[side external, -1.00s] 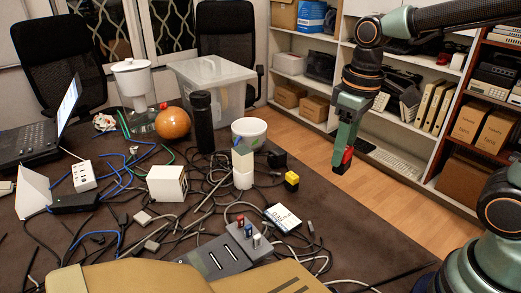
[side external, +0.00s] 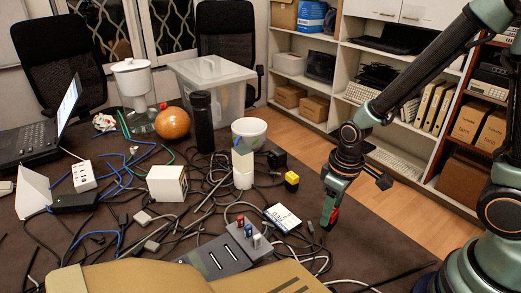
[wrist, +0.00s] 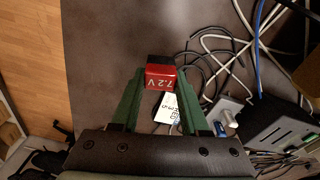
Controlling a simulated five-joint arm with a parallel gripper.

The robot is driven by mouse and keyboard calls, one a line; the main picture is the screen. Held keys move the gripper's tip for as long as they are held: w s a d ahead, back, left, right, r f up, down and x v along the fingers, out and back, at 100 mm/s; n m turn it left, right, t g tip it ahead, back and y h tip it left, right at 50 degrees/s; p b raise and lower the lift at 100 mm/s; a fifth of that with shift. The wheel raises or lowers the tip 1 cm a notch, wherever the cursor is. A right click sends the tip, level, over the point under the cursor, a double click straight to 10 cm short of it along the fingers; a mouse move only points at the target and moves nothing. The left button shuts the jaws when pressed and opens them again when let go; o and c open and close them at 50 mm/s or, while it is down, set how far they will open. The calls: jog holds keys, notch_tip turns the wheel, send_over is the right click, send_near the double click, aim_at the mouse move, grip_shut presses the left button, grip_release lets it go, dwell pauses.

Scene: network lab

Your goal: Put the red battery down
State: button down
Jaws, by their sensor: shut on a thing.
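The red battery (wrist: 161,77), marked 7.2 V with a dark end, sits between the fingertips of my gripper (wrist: 157,88) in the wrist view. My gripper is shut on it. In the side external view my gripper (side external: 329,219) points down over the right part of the dark table (side external: 375,245), and a bit of the red battery (side external: 334,216) shows at its tip. The battery is low, close to the tabletop; I cannot tell whether it touches.
A white card (side external: 282,217) lies just left of my gripper. A yellow-and-black block (side external: 291,181) stands behind. The table to the right of my gripper is mostly bare.

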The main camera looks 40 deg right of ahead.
aim_at(334, 212)
jog(key=shift+f, duration=1.35)
jog(key=shift+f, duration=0.15)
jog(key=shift+c, duration=2)
grip_release()
jog(key=r, duration=1.2)
jog(key=shift+s+r, duration=0.15)
jog(key=shift+s, duration=0.25)
jog(key=s+d+r+m+t, duration=0.1)
jog(key=d+r+m+t, duration=0.1)
jog(key=r, duration=0.8)
jog(key=d+t, duration=0.1)
jog(key=t, duration=0.1)
jog(key=shift+r+m+t, duration=0.15)
jog(key=shift+m+t, duration=0.25)
